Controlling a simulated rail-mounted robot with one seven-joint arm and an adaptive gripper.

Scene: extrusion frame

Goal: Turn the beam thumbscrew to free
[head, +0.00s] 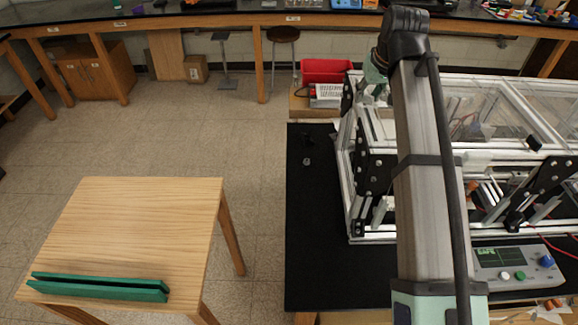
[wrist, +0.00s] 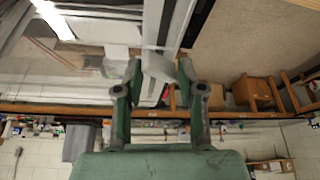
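My gripper (wrist: 159,72) shows in the wrist view with its two green fingers apart. A pale grey piece (wrist: 158,66) lies between the fingertips in the picture; I cannot tell whether it is a thumbscrew or part of the frame, or whether a finger touches it. A light metal extrusion (wrist: 153,30) runs just beyond it. In the head view the extrusion frame (head: 349,175) stands on the right, with clear panels on top. My arm covers part of it, and my fingertips cannot be made out there. The beam thumbscrew cannot be clearly picked out in either view.
The frame stands on a black bench (head: 320,260) with bare room at its left. A control box (head: 515,268) sits at the front right. A red bin (head: 326,70) is behind. A wooden table (head: 140,225) with green bars (head: 98,288) stands left, across open floor.

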